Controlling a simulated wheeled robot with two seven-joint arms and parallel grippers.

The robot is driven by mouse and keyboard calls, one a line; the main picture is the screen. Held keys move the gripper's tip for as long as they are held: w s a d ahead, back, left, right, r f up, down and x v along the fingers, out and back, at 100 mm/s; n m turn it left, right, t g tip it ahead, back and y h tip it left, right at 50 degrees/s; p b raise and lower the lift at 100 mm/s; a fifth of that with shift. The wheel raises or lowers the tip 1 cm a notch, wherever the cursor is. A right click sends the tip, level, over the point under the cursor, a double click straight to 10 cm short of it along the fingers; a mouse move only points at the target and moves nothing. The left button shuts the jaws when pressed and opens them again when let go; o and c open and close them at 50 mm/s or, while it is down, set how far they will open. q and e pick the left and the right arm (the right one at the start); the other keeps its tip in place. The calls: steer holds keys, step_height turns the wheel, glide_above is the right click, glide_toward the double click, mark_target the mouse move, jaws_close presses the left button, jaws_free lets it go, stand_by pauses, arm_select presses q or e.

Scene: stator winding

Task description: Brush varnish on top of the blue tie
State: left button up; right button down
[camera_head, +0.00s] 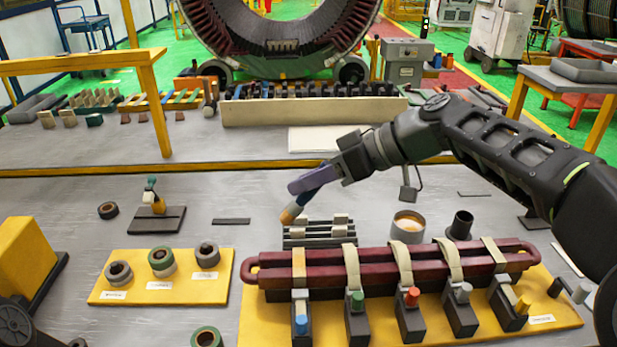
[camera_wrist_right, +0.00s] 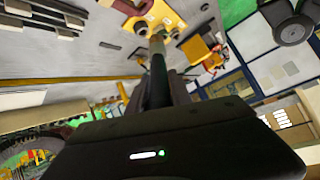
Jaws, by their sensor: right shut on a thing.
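My right gripper (camera_head: 310,179) is shut on a brush (camera_head: 291,212) with a dark handle and a tan tip. The tip points down-left, above and behind the left end of the dark red coil (camera_head: 440,262); a gap shows between them in the picture. The brush also shows in the right wrist view (camera_wrist_right: 158,75). The blue tie (camera_head: 299,268) is the leftmost strap over the coil, above the clamp with the blue knob (camera_head: 301,325). It looks more orange than the other, cream straps. A cup (camera_head: 407,228) with tan liquid stands behind the coil. My left gripper does not show.
Straps with green, red, grey and yellow knobs follow to the right. Behind the coil are a slotted dark rack (camera_head: 320,240) and a black cup (camera_head: 461,224). Tape rolls sit on a yellow board (camera_head: 215,289) at left. A yellow block (camera_head: 28,260) stands far left.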

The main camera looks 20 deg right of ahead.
steer(key=shift+w+a+f, duration=0.1)
steer(key=shift+a, duration=0.1)
steer(key=shift+f+b, duration=1.35)
steer(key=shift+f, duration=1.05)
